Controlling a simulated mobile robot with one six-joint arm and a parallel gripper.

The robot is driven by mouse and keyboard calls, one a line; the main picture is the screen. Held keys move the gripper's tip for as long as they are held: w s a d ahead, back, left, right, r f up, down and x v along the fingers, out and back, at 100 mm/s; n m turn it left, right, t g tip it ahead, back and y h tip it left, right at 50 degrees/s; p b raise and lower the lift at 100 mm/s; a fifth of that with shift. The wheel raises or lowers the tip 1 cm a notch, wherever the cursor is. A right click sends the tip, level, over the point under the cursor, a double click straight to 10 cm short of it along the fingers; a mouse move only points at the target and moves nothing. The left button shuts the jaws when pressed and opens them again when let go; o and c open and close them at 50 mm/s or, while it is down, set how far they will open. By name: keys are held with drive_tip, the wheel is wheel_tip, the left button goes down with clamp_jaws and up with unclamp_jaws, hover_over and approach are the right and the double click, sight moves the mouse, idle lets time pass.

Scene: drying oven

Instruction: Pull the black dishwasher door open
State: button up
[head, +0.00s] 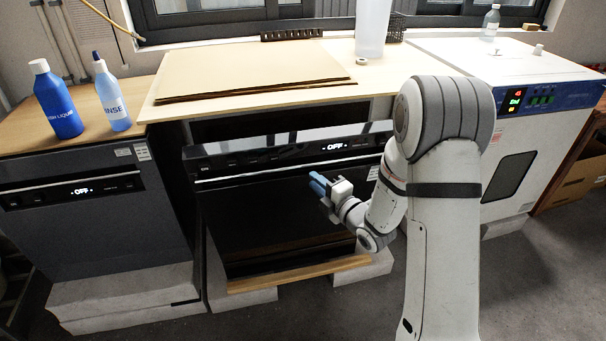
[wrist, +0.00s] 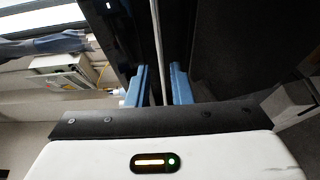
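The black dishwasher (head: 265,222) stands in the middle of the head view, under a wooden worktop. Its control strip reads OFF, and a thin silver bar (head: 240,179) runs across the front below it. A dark gap shows above the strip; I cannot tell whether the door is fully shut. My gripper (head: 322,186) is at the door front, just below the bar's line, right of the middle. In the wrist view my gripper's two blue fingers (wrist: 161,86) stand apart, with a thin light bar (wrist: 158,45) running between them. Dark space shows beside the bar, and I see no clear contact.
A grey dishwasher (head: 100,225) stands to the left, with a blue bottle (head: 58,103) and a rinse bottle (head: 112,100) on its top. A white oven (head: 530,125) stands to the right. Concrete blocks support the appliances. Grey floor is open in front.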

sight(304, 171)
drive_tip(key=x, duration=0.6)
drive_tip(key=shift+w+a, duration=0.2)
drive_tip(key=shift+w, duration=0.05)
clamp_jaws()
drive_tip(key=shift+d, duration=0.1)
